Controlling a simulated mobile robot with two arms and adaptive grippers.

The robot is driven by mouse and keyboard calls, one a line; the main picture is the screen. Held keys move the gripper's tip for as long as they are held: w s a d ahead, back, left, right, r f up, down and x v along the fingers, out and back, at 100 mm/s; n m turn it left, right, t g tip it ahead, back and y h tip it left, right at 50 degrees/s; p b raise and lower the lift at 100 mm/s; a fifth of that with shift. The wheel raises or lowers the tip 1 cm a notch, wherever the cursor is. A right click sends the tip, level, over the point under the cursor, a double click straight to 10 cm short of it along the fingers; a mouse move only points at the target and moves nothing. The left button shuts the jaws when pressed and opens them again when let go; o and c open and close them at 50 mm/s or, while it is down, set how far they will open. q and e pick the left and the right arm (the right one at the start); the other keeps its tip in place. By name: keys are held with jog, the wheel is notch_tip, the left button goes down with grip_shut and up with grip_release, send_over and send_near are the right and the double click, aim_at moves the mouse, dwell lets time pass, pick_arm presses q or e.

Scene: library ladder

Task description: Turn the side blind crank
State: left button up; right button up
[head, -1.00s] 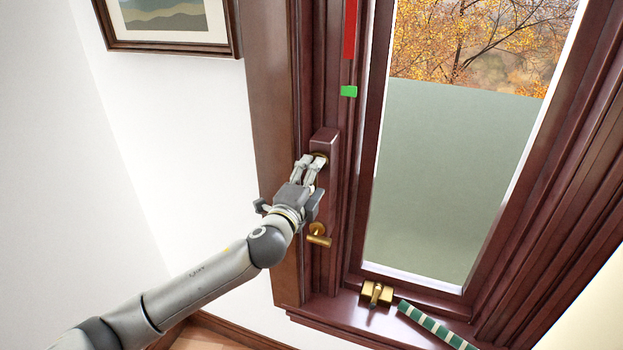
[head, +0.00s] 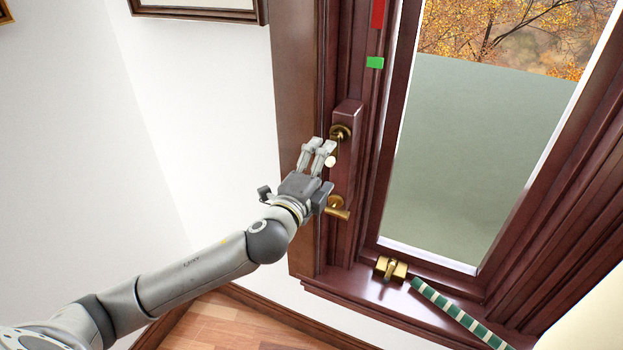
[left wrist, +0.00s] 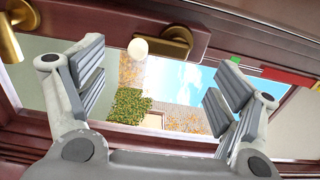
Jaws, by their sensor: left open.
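The side crank has a brass hub (head: 341,132) on a dark wooden block of the window frame, with a pale round knob (head: 330,161) below it. My left gripper (head: 319,147) is open, just left of the hub, with its fingers close to the knob and hiding part of the crank arm. In the left wrist view the pale knob (left wrist: 138,48) and brass crank (left wrist: 177,42) lie beyond the open fingers, and nothing shows between the pads. Contact with the knob cannot be told. My right gripper is not in view.
A second brass handle (head: 337,208) sits below the crank. A green marker (head: 375,62) and red strip (head: 378,13) are above. A brass latch (head: 391,269) and green-white striped stick (head: 455,312) lie on the sill.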

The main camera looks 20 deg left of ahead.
pick_arm(q)
jog(key=s, duration=0.5)
jog(key=shift+s+a, duration=0.1)
jog(key=shift+s, duration=0.25)
